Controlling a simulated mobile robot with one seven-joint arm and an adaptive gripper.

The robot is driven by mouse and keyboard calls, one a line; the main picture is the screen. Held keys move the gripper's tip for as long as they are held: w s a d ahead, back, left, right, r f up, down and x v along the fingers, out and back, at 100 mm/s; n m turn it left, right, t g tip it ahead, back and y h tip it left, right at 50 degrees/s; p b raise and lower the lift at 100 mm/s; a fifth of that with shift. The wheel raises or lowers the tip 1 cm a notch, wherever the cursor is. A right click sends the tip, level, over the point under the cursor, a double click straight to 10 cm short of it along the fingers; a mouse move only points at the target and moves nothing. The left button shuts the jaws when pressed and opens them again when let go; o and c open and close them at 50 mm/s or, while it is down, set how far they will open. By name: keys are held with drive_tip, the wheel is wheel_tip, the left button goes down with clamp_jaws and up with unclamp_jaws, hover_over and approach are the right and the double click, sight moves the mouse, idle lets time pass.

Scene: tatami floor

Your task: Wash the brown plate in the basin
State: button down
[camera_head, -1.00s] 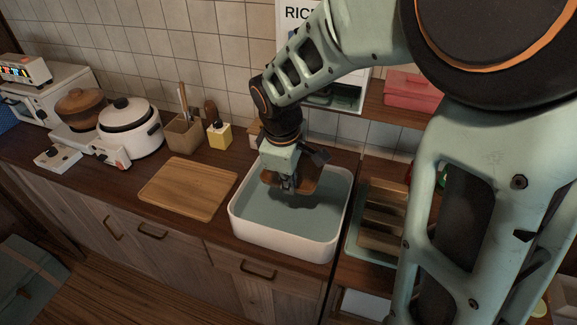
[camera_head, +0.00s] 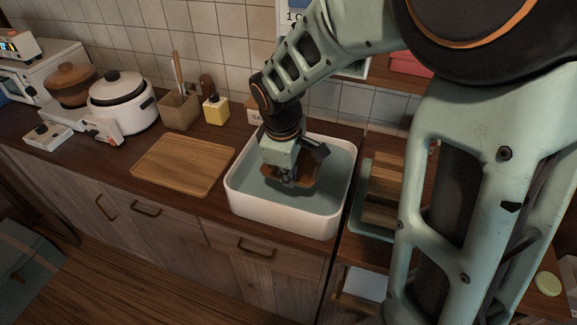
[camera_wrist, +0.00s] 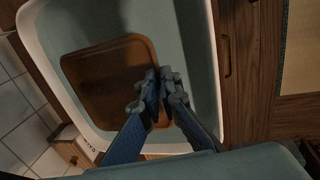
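The brown plate (camera_head: 306,178) is square with rounded corners. It is inside the white basin (camera_head: 282,218), at or just above the blue-green water. My gripper (camera_head: 289,183) points down into the basin, its fingers closed on the plate's near edge. In the wrist view the plate (camera_wrist: 98,78) lies left of my gripper (camera_wrist: 160,80), with the fingertips together over its edge. In that view the basin's pale rim (camera_wrist: 42,62) surrounds them. Whether the plate's underside touches the water cannot be told.
A wooden cutting board (camera_head: 184,165) lies left of the basin. A dish rack (camera_head: 382,190) with brown slats or plates stands close on its right. A yellow bottle (camera_head: 216,110), utensil holder (camera_head: 179,110) and white pot (camera_head: 122,102) stand along the tiled wall.

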drive_tip(key=shift+s+a+b+x, duration=0.1)
drive_tip(key=shift+s+b+x, duration=0.15)
drive_tip(key=shift+b+x, duration=0.9)
drive_tip(key=shift+s+a+b+x, duration=0.1)
drive_tip(key=shift+s+b+x, duration=0.15)
drive_tip(key=shift+b+x, duration=0.85)
drive_tip(key=shift+s+a+b+x, duration=0.1)
drive_tip(key=shift+s+b+x, duration=0.3)
drive_tip(key=shift+x, duration=1.2)
drive_tip(key=shift+w+d+f, duration=0.1)
drive_tip(key=shift+w+f, duration=0.05)
drive_tip(key=shift+s+d, duration=0.2)
drive_tip(key=shift+d, duration=0.35)
drive_tip(key=shift+s+d, duration=0.25)
drive_tip(key=shift+d, duration=0.3)
drive_tip(key=shift+w+a, duration=0.3)
drive_tip(key=shift+a, duration=0.45)
drive_tip(key=shift+w+a, duration=0.3)
drive_tip(key=shift+a, duration=0.5)
drive_tip(key=shift+w+a, duration=0.3)
drive_tip(key=shift+a, duration=0.45)
drive_tip(key=shift+d, duration=0.1)
